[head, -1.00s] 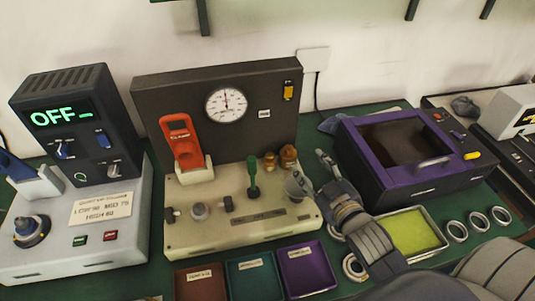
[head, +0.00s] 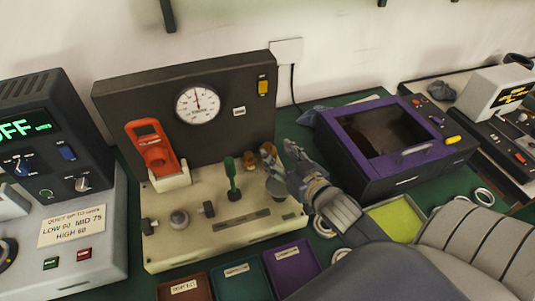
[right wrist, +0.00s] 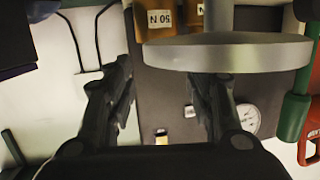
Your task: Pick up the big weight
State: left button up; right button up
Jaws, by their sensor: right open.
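Two brass weights stand side by side on the back right of the beige test bench. The right one, the big weight (head: 268,151), looks larger than the small weight (head: 249,160). In the right wrist view the big weight (right wrist: 160,19) carries a "50 N" label and is cut off by the top edge. My right gripper (head: 287,160) is just right of the weights. In the wrist view its two fingers (right wrist: 165,90) are apart with nothing between them. A grey round plate on a post (right wrist: 225,53) partly hides the weights there. My left gripper is not in view.
The bench (head: 165,245) has a dark gauge panel behind it, a red clamp tool (head: 152,150) and a green lever (head: 232,180). A purple machine (head: 345,150) stands to the right. Several small trays lie in front, and metal rings lie near my right arm.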

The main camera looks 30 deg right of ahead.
aim_at(270, 148)
jog(key=shift+w+d+f+p, duration=0.15)
jog(key=shift+w+f, duration=0.1)
jog(key=shift+w, duration=0.55)
jog(key=shift+w+a+f+p, duration=0.1)
jog(key=shift+w+f+p, duration=0.15)
jog(key=shift+w, duration=0.6)
jog(key=shift+w+d+f+p, duration=0.1)
jog(key=shift+w+f, duration=0.15)
jog(key=shift+w, duration=0.55)
grip_shut()
jog(key=shift+r, duration=0.2)
